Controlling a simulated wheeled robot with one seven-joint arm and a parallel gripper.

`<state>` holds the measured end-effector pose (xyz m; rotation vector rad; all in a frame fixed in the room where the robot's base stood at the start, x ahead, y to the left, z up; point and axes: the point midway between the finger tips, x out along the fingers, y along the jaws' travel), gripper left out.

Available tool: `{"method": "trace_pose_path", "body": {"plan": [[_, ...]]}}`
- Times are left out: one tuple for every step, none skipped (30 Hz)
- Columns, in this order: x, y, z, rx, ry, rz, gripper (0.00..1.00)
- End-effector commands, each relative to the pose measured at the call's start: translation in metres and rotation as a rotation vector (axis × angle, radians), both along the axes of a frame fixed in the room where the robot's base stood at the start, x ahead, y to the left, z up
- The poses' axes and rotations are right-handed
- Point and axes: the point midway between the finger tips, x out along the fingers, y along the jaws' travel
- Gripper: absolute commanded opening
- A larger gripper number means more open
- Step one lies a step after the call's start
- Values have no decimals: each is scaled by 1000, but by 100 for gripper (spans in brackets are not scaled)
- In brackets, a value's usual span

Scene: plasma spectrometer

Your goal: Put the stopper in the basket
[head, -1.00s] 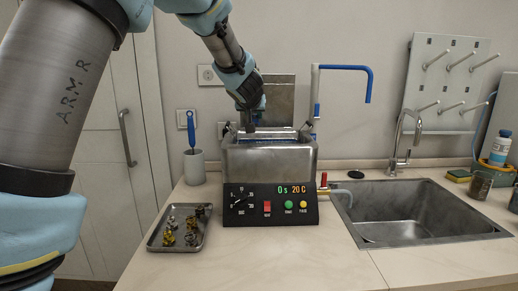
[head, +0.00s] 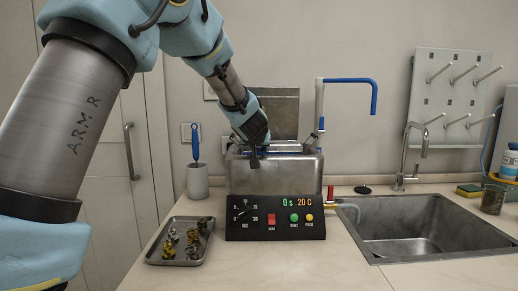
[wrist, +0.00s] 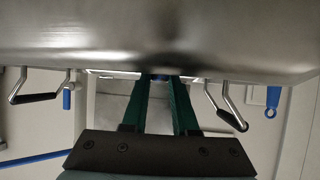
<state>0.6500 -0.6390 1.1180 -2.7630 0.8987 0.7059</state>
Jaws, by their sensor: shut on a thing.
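My gripper (head: 255,164) is shut on a small bluish thing that I take for the stopper; it shows between the green fingertips in the wrist view (wrist: 160,77). Most of it is hidden. In the head view the fingertips are just in front of the steel bath's (head: 285,178) upper front wall, near its rim; I cannot tell whether they touch it. The basket seems to sit inside the bath. Dark-gripped handles (wrist: 36,97) and (wrist: 228,115) stick out on both sides in the wrist view. The basket's inside is hidden.
A metal tray (head: 157,256) with several gold and grey fittings lies left of the bath. A grey cup (head: 198,182) with a blue brush stands behind it. A blue-tipped pipe (head: 350,82) rises behind the bath. A sink (head: 425,226) is at the right. The front counter is clear.

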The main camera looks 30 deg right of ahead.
Motion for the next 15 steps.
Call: {"method": "trace_pose_path", "body": {"plan": [[0,0,-3,1,-1,0,0],[0,0,-4,0,0,0,0],[0,0,-5,0,0,0,0],[0,0,-6,0,0,0,0],[0,0,-6,-1,1,0,0],[0,0,-8,-1,1,0,0],[0,0,-8,-1,1,0,0],[0,0,-9,-1,1,0,0],[0,0,-8,-1,1,0,0],[0,0,-8,-1,1,0,0],[0,0,-8,-1,1,0,28],[0,0,-8,-1,1,0,33],[0,0,-8,-1,1,0,36],[0,0,-8,-1,1,0,39],[0,0,-8,-1,1,0,44]]}}
